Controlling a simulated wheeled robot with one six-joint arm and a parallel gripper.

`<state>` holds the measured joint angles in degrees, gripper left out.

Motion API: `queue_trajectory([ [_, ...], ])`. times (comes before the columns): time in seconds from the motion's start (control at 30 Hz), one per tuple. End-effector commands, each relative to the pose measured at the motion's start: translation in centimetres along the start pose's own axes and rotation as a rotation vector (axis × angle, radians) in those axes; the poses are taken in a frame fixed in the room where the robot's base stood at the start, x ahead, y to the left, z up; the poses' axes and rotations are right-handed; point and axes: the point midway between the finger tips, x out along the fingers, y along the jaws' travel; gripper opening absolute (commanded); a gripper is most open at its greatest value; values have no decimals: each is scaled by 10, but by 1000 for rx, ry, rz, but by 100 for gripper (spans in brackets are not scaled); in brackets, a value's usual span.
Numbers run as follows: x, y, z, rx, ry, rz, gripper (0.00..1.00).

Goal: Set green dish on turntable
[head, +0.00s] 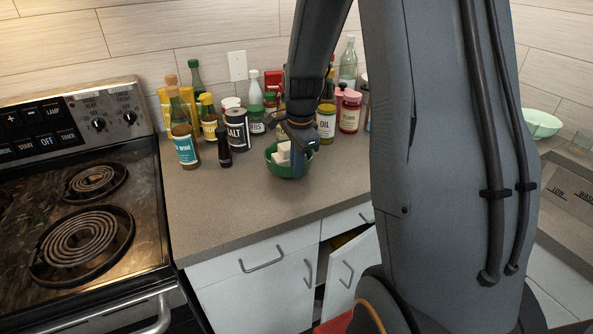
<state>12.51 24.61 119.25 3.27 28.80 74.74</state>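A green dish (287,170) holding white chunks (284,152) sits on the grey-brown counter, in front of a row of bottles. My gripper (298,160) reaches down from above at the dish's right side. One finger shows against the dish's near right rim. The other finger is hidden, so I cannot tell whether it is open or shut on the rim. I cannot make out a turntable; the bottles and my arm hide much of the counter's back.
Several bottles and jars, including a salt can (236,129) and a wine bottle (184,135), crowd the back. A coil stove (80,215) stands at left. The front counter (220,205) is clear. A cabinet door (352,268) below is ajar. A pale green bowl (541,124) stands far right.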

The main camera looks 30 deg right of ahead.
Motion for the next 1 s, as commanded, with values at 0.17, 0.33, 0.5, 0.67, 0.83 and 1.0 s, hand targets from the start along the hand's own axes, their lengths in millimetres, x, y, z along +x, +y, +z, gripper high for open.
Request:
queue_trajectory([
  [0.17,19,3,-1,2,0,1,0],
  [0.33,23,3,-2,3,1,-3,0],
  [0.5,23,3,-2,4,1,-2,0],
  [0.67,26,4,-2,4,0,0,14],
  [0.83,26,4,-2,4,0,0,22],
  [1.0,25,4,-2,4,0,0,22],
])
